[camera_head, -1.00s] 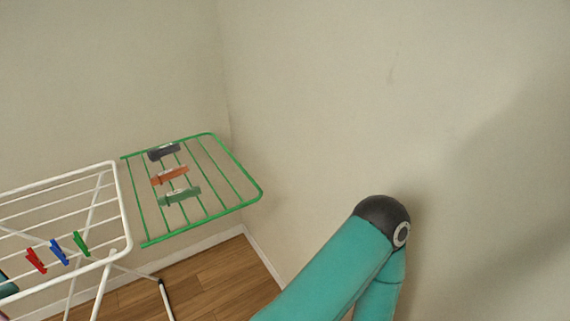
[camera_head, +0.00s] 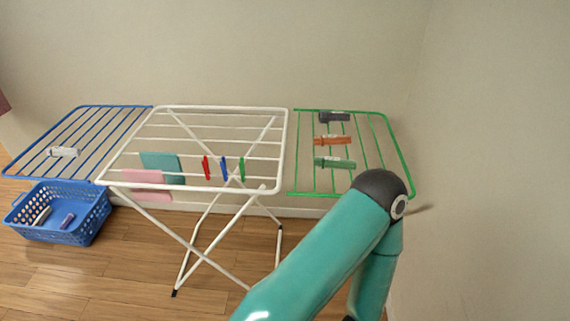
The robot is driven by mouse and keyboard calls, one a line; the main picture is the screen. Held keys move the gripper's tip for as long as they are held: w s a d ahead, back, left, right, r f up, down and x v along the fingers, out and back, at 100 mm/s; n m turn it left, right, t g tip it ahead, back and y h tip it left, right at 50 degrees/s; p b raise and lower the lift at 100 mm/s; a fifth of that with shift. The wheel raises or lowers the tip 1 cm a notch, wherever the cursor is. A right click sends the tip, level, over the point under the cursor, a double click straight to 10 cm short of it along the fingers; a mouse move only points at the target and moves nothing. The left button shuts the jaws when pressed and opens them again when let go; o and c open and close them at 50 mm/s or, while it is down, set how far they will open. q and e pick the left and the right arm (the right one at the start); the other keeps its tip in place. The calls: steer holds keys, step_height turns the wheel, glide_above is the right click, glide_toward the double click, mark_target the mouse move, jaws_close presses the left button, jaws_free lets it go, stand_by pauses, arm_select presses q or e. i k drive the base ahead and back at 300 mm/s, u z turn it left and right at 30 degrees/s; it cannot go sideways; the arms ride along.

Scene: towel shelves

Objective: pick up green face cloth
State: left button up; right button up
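A small green item (camera_head: 334,163), perhaps a rolled or folded cloth, lies on the green wire shelf (camera_head: 411,184) at the right of the drying rack. It is the nearest in a column with an orange item (camera_head: 332,140) and a dark grey item (camera_head: 334,117). A teal-green cloth (camera_head: 162,166) also hangs on the white rack at the left, partly beside a pink cloth. I cannot tell which is the face cloth. My teal arm rises at the lower right, apart from both in the picture. Neither gripper is in view.
The white drying rack (camera_head: 287,140) stands in the middle with red, blue and green pegs on it. A blue wire shelf (camera_head: 85,107) holds a white item (camera_head: 63,152). Below is a blue basket (camera_head: 83,222) with small items. Walls close off the back and right.

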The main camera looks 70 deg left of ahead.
mark_target(323, 162)
steer(key=u, duration=0.05)
steer(key=i, duration=0.25)
steer(key=z, duration=3.75)
steer(key=i, duration=0.6)
steer(key=z, duration=5.65)
steer(key=i, duration=0.45)
